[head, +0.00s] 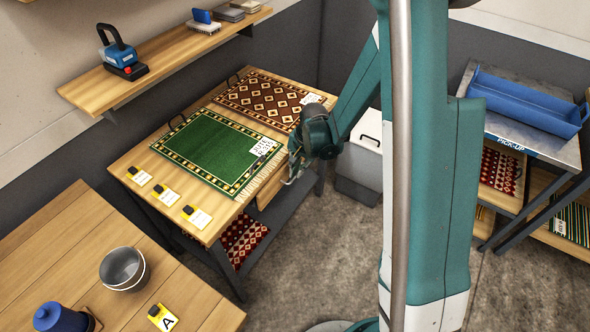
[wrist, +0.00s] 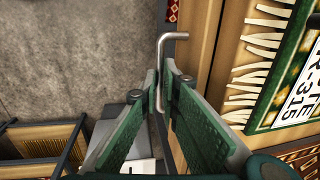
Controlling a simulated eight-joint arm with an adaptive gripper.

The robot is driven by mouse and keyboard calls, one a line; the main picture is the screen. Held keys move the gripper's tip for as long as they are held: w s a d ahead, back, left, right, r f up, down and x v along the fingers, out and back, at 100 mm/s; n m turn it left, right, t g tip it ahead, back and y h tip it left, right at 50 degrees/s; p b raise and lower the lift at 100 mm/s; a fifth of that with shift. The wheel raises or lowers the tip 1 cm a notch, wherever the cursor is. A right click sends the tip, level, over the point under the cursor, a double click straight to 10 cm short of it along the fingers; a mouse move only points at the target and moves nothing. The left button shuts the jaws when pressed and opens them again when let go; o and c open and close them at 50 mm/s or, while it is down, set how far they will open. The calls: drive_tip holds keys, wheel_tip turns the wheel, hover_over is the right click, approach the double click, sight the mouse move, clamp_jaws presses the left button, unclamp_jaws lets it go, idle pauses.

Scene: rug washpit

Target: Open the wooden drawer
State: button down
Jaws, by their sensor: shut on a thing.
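The wooden drawer (head: 272,189) is under the front edge of the wooden table, its front partly hidden by my gripper and arm. In the wrist view a bent metal handle (wrist: 161,55) stands out beside the wooden edge. My gripper (wrist: 160,85) is shut on this handle, with a green-padded finger on each side of it. In the head view my gripper (head: 292,169) is at the table's front edge, by the drawer. I cannot tell how far the drawer is out.
A green rug (head: 205,150) and a red-brown patterned rug (head: 265,100) lie on the table (head: 203,232), the green one's fringe near the front edge. A lower shelf holds a red rug (head: 243,238). A grey bin (head: 362,165) stands behind my arm. Bare floor (head: 310,265) lies in front.

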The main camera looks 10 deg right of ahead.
drive_tip(key=s+d+b, duration=0.3)
drive_tip(key=s+d, duration=2.1)
drive_tip(key=shift+b, duration=0.4)
drive_tip(key=c, duration=2.9)
unclamp_jaws()
drive_tip(key=shift+o, duration=0.2)
drive_tip(key=shift+r, duration=0.15)
wheel_tip(320, 180, up, 11)
drive_tip(key=s+d, duration=0.1)
drive_tip(key=shift+s+d+r, duration=0.2)
drive_tip(key=shift+d, duration=0.05)
drive_tip(key=shift+a+r, duration=0.1)
